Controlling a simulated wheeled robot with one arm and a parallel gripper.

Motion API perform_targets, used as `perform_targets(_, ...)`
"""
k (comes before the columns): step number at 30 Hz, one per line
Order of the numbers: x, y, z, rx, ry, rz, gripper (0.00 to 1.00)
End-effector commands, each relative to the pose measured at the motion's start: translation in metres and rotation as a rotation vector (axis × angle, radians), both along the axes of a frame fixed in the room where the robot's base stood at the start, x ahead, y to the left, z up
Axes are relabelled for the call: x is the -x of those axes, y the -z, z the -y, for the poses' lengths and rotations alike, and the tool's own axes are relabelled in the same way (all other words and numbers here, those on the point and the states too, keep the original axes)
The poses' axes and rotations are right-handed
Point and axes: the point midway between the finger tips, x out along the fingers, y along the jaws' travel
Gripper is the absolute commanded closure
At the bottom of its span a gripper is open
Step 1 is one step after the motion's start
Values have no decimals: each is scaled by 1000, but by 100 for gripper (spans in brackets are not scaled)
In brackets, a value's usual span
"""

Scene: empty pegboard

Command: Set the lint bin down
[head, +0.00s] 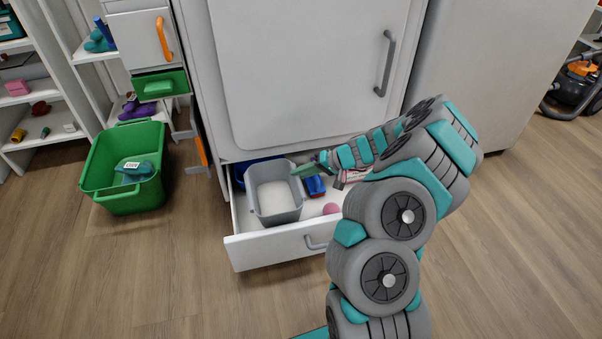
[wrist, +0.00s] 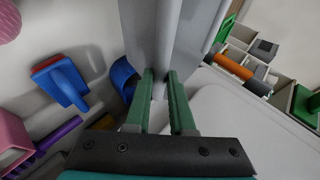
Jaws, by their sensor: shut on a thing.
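The lint bin (head: 275,214) is a grey, open-topped tub with a pale white inside. In the head view it is upright, within the outline of the open drawer, toward its left side. I cannot tell whether its base touches the drawer floor. My gripper (head: 304,169) reaches in from the right and is at the bin's right rim. In the wrist view the green fingers of my gripper (wrist: 161,100) are closed on the bin's grey wall (wrist: 150,35). The far side of the bin is hidden there.
The white drawer (head: 275,249) is pulled out below a white cabinet. It also holds a pink ball (head: 331,208), a blue-and-red item (head: 315,187) and other small things close to the bin. A green crate (head: 127,204) stands on the floor at left. The front floor is clear.

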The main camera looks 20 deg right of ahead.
Motion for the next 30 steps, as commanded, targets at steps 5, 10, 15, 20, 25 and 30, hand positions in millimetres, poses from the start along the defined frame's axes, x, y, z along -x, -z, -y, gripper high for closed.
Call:
perform_targets(5, 0, 3, 0, -1, 0, 0, 100)
perform_targets(10, 0, 6, 0, -1, 0, 0, 100)
perform_targets(15, 0, 10, 0, -1, 1, 1, 100)
perform_targets(20, 0, 12, 0, -1, 1, 0, 100)
perform_targets(25, 0, 11, 0, -1, 0, 0, 67)
perform_targets(30, 0, 11, 0, -1, 0, 0, 49)
